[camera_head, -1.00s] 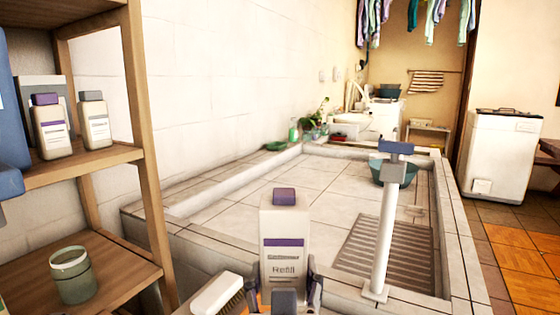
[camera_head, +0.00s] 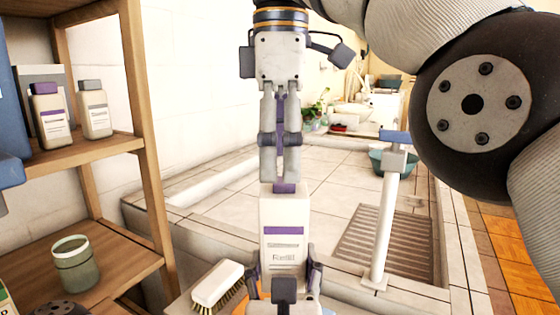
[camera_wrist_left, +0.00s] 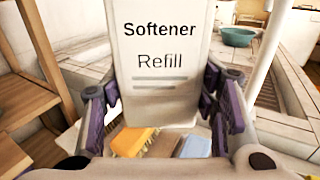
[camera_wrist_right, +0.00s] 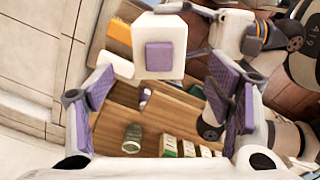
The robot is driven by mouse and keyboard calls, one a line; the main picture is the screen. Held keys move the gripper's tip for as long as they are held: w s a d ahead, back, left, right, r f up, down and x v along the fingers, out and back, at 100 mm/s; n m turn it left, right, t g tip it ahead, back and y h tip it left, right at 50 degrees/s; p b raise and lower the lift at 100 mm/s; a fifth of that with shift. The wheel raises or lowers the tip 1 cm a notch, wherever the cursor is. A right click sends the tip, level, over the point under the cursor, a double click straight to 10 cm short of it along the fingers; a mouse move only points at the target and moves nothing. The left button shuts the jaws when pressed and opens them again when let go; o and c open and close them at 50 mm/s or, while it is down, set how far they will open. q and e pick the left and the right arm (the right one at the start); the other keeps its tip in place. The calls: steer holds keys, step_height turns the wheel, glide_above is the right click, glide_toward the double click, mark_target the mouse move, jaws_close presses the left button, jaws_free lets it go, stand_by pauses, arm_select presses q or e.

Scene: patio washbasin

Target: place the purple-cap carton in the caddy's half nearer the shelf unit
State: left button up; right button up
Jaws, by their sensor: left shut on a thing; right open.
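The white purple-cap carton (camera_head: 284,228) stands upright at the lower middle of the head view. Its "Softener Refill" label (camera_wrist_left: 160,45) faces the left wrist view. My left gripper (camera_head: 284,283) is shut on its lower part, with fingers on both sides (camera_wrist_left: 160,112). My right gripper (camera_head: 281,172) points down just above the purple cap. In the right wrist view its fingers (camera_wrist_right: 162,88) are spread wide and empty, with the cap (camera_wrist_right: 160,56) beyond them. I cannot make out the caddy clearly in any view.
The wooden shelf unit (camera_head: 140,142) stands at the left, with two bottles (camera_head: 50,118) above and a green jar (camera_head: 75,265) below. A brush (camera_head: 217,284) lies left of the carton. The tiled basin (camera_head: 225,190) lies behind, with a tap post (camera_head: 383,230) at right.

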mark_target(280, 229)
steer(key=shift+w+d+f, duration=0.15)
steer(key=shift+d+f, duration=0.05)
steer(key=shift+f, duration=0.9)
steer(key=shift+a+f, duration=0.2)
steer(key=shift+f, duration=0.1)
arm_select(q)
steer(key=shift+r, duration=0.1)
arm_select(e)
step_height(280, 229, down, 9)
steer(key=c, duration=1.7)
arm_select(q)
steer(key=o, duration=1.8)
